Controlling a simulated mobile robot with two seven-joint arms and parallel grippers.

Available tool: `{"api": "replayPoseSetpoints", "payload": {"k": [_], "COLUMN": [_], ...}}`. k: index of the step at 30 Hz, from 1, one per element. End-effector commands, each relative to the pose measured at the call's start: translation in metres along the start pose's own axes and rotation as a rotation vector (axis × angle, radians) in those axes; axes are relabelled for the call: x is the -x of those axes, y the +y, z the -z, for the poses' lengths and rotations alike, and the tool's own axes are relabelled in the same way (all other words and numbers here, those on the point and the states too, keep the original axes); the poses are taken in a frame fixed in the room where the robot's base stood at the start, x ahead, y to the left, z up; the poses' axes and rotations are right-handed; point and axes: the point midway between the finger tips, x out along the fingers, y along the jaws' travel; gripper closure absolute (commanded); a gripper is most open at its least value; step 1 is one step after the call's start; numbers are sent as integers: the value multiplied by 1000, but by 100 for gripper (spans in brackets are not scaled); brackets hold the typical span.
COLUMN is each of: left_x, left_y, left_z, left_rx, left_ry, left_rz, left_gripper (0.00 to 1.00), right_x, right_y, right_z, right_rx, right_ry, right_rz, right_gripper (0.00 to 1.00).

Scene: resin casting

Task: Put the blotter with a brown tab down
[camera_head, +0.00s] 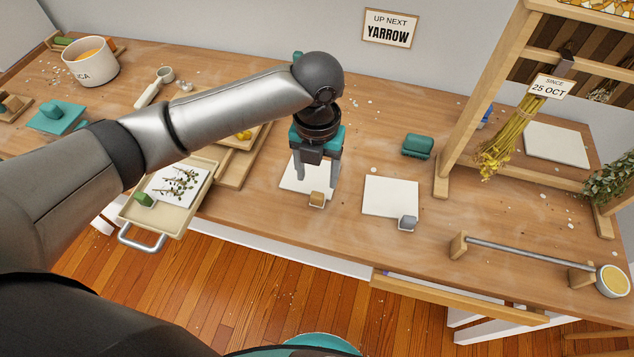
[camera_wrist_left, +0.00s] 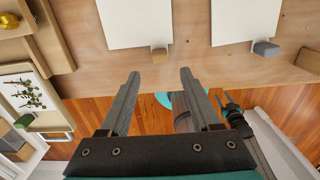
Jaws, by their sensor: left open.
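The blotter with a brown tab (camera_head: 293,184) is a white square lying on the wooden table. Its brown tab (camera_head: 317,199) is at its front edge. My left gripper (camera_head: 316,180) is open and points down over this blotter, hiding part of it. In the left wrist view the blotter (camera_wrist_left: 135,22) and its brown tab (camera_wrist_left: 160,55) are beyond the fingertips (camera_wrist_left: 160,74), with nothing between the fingers. A small dark and teal part at the right of that view looks like my right gripper; its jaws are unclear.
A second white blotter (camera_head: 390,194) with a grey tab (camera_head: 408,223) lies to the right. A cream tray (camera_head: 168,222) with a sprig on a white sheet is at the left. A teal roller-like block (camera_head: 417,146) and a wooden rack (camera_head: 463,110) stand farther right.

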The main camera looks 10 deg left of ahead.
Motion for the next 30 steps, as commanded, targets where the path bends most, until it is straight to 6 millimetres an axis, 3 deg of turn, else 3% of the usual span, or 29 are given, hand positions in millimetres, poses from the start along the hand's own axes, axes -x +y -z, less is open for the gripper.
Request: {"api": "replayPoseSetpoints", "payload": {"k": [3,9,30], "left_x": [23,38,39], "left_y": [0,0,0], "left_z": [-1,0,0], "left_rx": [0,0,0], "left_ry": [-2,0,1], "left_rz": [1,0,0], "left_gripper": [36,36,36], "right_x": [6,8,8], "right_y": [0,0,1], "right_z": [1,1,1], "right_rx": [0,0,0], "right_ry": [0,0,0], "right_rz": [0,0,-1], "right_gripper": [50,50,50]}}
